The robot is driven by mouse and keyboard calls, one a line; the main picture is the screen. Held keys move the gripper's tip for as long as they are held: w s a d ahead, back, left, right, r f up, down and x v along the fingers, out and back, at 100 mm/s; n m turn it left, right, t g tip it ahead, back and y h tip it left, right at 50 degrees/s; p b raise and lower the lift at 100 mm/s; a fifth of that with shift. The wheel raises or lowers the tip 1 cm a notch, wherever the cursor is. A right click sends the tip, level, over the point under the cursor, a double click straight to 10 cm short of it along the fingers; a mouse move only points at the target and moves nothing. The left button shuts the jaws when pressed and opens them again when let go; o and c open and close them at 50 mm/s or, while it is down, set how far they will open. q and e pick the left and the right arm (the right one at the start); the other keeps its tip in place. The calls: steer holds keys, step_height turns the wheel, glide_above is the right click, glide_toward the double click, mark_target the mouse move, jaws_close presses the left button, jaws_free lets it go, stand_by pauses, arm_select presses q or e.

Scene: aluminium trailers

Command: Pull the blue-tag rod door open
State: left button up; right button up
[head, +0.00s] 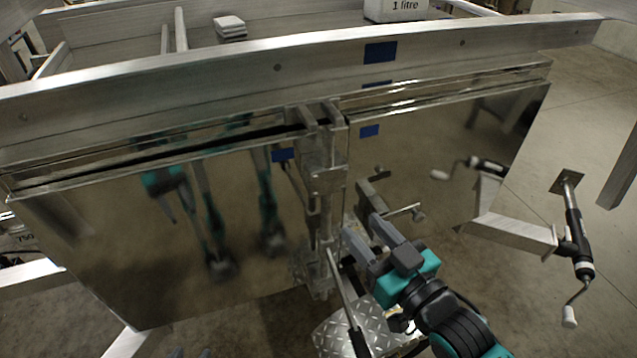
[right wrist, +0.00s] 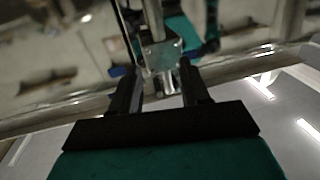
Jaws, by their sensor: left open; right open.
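In the head view two polished doors meet at a metal latch column (head: 325,178). The left door (head: 130,250) has a blue tag (head: 283,155) at its upper right corner. The right door (head: 440,150) has a blue tag (head: 369,131) at its upper left. Both doors look closed. A thin lever with a black grip (head: 358,340) slants down from the column. My right gripper (head: 364,232) is open just right of the column's lower part. In the right wrist view a metal fitting (right wrist: 160,55) shows between its fingers; contact is unclear. My left gripper (head: 191,353) barely shows at the bottom edge.
An aluminium beam (head: 200,80) with a larger blue tag (head: 380,52) runs above the doors. A chequer-plate step (head: 330,338) lies below the column. A jack with a crank (head: 573,235) stands at the right. Open concrete floor lies at far right.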

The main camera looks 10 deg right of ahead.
mark_target(330, 193)
steer(key=x, duration=1.2)
steer(key=shift+w, duration=0.1)
jaws_close()
